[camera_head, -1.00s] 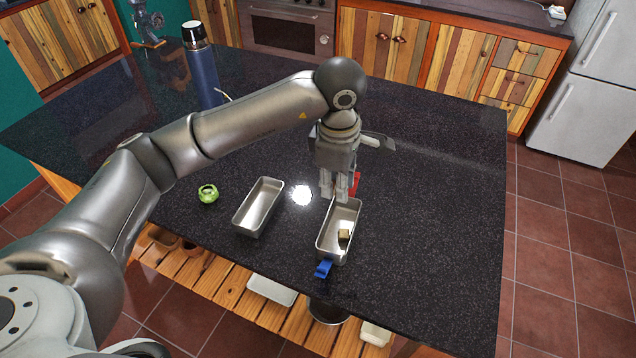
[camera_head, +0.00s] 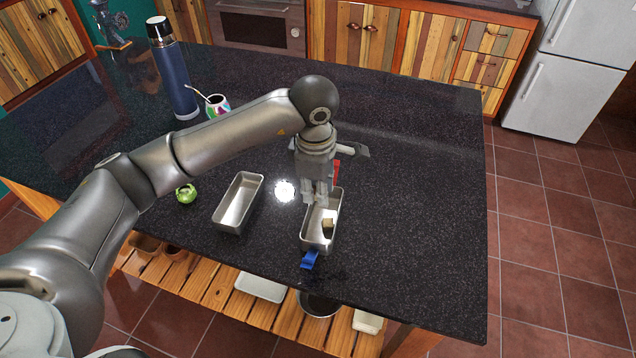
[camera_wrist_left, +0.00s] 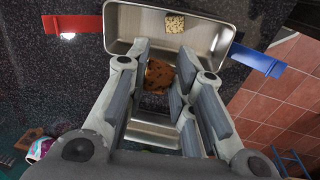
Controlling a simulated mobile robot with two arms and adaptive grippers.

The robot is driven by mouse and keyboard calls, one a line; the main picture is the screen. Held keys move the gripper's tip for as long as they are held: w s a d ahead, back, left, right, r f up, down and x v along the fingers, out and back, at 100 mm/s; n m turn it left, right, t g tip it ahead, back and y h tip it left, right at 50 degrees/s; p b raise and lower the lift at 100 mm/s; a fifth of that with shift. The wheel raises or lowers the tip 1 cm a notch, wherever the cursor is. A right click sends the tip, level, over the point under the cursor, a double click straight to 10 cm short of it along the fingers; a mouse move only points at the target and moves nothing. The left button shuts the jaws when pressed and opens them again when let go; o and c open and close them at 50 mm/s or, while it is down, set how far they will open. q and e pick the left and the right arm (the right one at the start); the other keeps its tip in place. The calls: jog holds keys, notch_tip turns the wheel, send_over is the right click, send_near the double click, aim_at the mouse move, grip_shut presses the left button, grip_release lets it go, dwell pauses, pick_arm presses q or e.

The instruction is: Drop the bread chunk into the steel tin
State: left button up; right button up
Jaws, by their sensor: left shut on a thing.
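My left gripper (camera_head: 314,197) is over the far half of the right-hand steel tin (camera_head: 315,224). In the left wrist view the gripper (camera_wrist_left: 160,82) is shut on a brown bread chunk (camera_wrist_left: 159,74), with the tin (camera_wrist_left: 214,38) beyond it. A paler chunk (camera_head: 328,223) lies inside this tin; it also shows in the wrist view (camera_wrist_left: 175,23). The tin has a red tab (camera_wrist_left: 72,24) at one end and a blue tab (camera_wrist_left: 258,60) at the other. The held chunk is hidden in the head view. My right gripper is not in view.
A second, empty steel tin (camera_head: 238,203) stands to the left. A green round object (camera_head: 186,194) is left of it. A blue flask (camera_head: 175,82) and a colourful cup with a straw (camera_head: 217,106) stand farther back. The counter's right side is clear.

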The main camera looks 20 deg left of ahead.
pick_arm(q)
jog(key=o, duration=0.7)
jog(key=shift+o, duration=0.2)
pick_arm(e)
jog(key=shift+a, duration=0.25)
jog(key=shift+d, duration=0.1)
pick_arm(q)
jog(key=shift+r, duration=0.2)
notch_tip(320, 180, up, 12)
jog(key=s, duration=0.1)
jog(key=shift+f, duration=0.2)
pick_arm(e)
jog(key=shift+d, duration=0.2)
pick_arm(q)
jog(key=shift+s+f, duration=0.1)
jog(key=shift+s, duration=0.05)
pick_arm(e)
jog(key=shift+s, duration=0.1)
